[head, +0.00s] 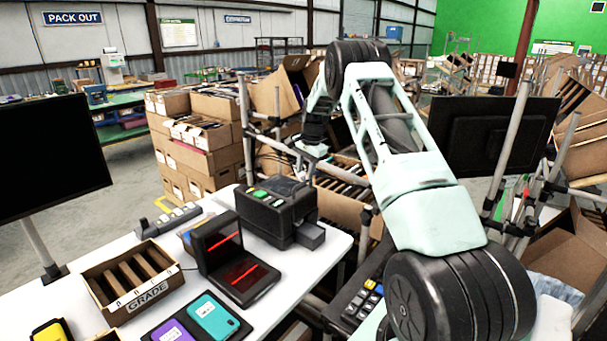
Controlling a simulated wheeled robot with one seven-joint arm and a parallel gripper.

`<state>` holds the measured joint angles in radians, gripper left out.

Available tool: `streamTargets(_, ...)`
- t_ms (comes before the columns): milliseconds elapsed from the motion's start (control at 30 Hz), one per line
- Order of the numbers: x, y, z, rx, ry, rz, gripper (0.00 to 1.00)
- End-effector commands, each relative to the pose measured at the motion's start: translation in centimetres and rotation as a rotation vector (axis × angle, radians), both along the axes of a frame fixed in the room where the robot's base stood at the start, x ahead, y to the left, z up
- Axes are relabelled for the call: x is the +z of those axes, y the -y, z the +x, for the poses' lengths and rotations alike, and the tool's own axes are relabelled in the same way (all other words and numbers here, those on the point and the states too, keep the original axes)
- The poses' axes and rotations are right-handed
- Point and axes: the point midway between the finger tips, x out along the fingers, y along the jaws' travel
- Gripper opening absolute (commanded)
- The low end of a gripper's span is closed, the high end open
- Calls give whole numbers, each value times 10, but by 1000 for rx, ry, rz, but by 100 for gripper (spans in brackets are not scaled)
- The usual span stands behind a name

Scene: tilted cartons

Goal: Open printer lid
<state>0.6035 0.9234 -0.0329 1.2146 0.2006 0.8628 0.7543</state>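The printer (277,214) is a dark grey box near the right back edge of the white table. Green and pale buttons show on its top, and a block juts from its right front. Its lid (285,190) seems to lie down on top, though its edges are hard to make out. My gripper (312,150) is at the end of my arm, above and behind the printer in the picture, apart from it. The gripper is small and dark here, and its fingers cannot be made out.
A black scanner with red lines (236,262) stands just in front of the printer. Stacked cartons (200,140) and tilted cartons in racks stand behind.

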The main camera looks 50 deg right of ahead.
Motion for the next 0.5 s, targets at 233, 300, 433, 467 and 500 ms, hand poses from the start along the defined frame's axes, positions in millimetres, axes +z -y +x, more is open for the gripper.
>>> streamTargets(233, -29, 0, 6, 0, 0, 0, 33)
streamTargets(300, -34, 0, 7, 0, -1, 0, 33)
streamTargets(433, -37, 0, 7, 0, 1, -1, 33)
streamTargets(467, -37, 0, 7, 0, 1, -1, 33)
streamTargets(500, -37, 0, 7, 0, 1, -1, 33)
